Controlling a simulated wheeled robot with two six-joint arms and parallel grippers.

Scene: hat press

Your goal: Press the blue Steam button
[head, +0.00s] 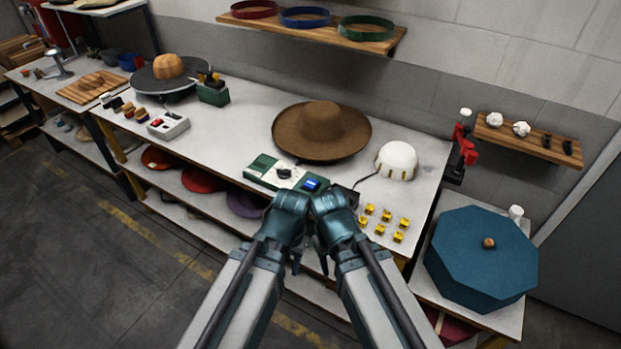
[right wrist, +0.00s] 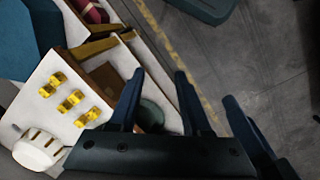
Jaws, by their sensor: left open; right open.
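The blue Steam button (head: 311,184) sits at the right end of a green control box (head: 262,172) with a pale top and a dark knob. The box lies at the front of the workbench, before the brown hat. My left gripper (head: 296,258) and my right gripper (head: 323,262) are side by side in front of the bench edge, nearer to me than the button and apart from it. Both are open and empty; the wrists partly hide the fingers. The right gripper's spread fingers show in the right wrist view (right wrist: 158,74). The button is not seen there.
A brown hat (head: 321,128), a white dome (head: 397,160) with a cable and several yellow clips (head: 381,216) stand around the box. A red-and-white switch box (head: 168,125) is farther left. A blue octagonal box (head: 480,258) stands right. The bench's front edge is close to my wrists.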

